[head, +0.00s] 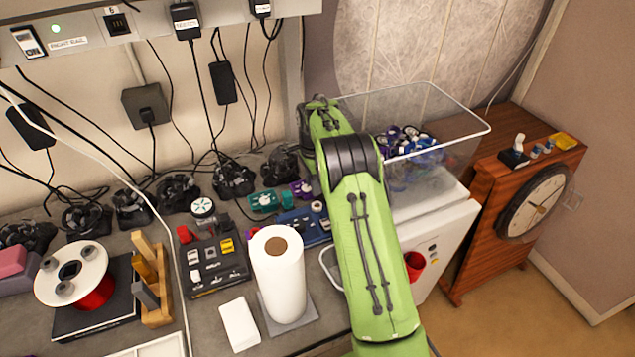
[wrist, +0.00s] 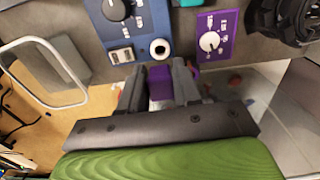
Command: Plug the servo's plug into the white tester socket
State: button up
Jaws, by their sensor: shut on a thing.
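My gripper (wrist: 162,88) is shut on a small purple block (wrist: 160,83), seen in the wrist view; I cannot tell for sure that it is the servo's plug. The block looks apart from both. In the head view the blue tester (head: 296,222) lies left of my green arm, which hides my gripper. No servo or lead shows clearly.
A purple tester (wrist: 213,38) is right of the blue one. A dark multi-socket box (head: 215,268), a paper roll (head: 280,280) and a clear bin (head: 450,125) stand around my arm. Several black cables hang at the wall.

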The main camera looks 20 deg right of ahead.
jog(key=shift+s+a, duration=0.1)
jog(key=shift+d+f+b, duration=0.3)
jog(key=shift+f+b, duration=0.5)
jog(key=shift+f, duration=0.05)
jog(key=shift+a+f+b, duration=0.15)
jog(key=shift+f+b, duration=0.6)
jog(key=shift+f, duration=0.05)
notch_tip(320, 180, down, 2)
jog(key=shift+f+b, duration=0.1)
jog(key=shift+b, duration=0.9)
jog(key=shift+p, duration=0.35)
jog(key=shift+p, duration=0.35)
jog(key=shift+f, duration=0.8)
